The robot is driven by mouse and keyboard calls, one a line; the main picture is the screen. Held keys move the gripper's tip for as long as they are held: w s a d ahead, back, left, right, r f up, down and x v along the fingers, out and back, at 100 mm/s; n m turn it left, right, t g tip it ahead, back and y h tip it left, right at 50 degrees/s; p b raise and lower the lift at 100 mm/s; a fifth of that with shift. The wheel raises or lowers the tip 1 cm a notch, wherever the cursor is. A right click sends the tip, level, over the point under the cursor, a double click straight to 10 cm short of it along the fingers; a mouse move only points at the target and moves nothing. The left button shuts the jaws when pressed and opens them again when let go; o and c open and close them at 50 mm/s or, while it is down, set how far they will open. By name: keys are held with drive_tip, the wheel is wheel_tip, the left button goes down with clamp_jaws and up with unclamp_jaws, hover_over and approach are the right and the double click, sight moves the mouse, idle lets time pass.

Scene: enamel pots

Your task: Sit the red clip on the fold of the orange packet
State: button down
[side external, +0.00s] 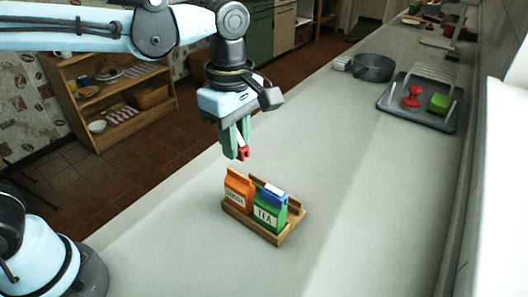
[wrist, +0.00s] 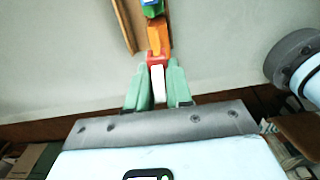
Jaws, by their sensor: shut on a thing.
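My gripper (side external: 238,148) is shut on the red clip (side external: 243,154) and holds it in the air above the wooden rack. In the wrist view the red clip (wrist: 157,57) shows between the green fingers, with a white part behind it. The orange packet (side external: 238,191) stands upright in the rack, below the clip and apart from it. Its top, the fold, shows in the wrist view (wrist: 158,38) just beyond the clip. A green packet lettered TEA (side external: 268,215) stands beside it with a blue clip (side external: 273,195) on its top.
The wooden rack (side external: 290,229) stands on the grey counter with free room around it. A dark pan (side external: 373,68) and a dark tray (side external: 410,115) with a wire rack, a red item (side external: 411,98) and a green item (side external: 439,103) stand farther back right.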

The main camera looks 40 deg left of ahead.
sight(238, 174)
drive_tip(key=shift+f, duration=2.05)
drive_tip(key=shift+f, duration=1.2)
drive_tip(key=c, duration=0.9)
unclamp_jaws()
drive_tip(key=shift+c, duration=0.2)
drive_tip(key=shift+r, duration=0.15)
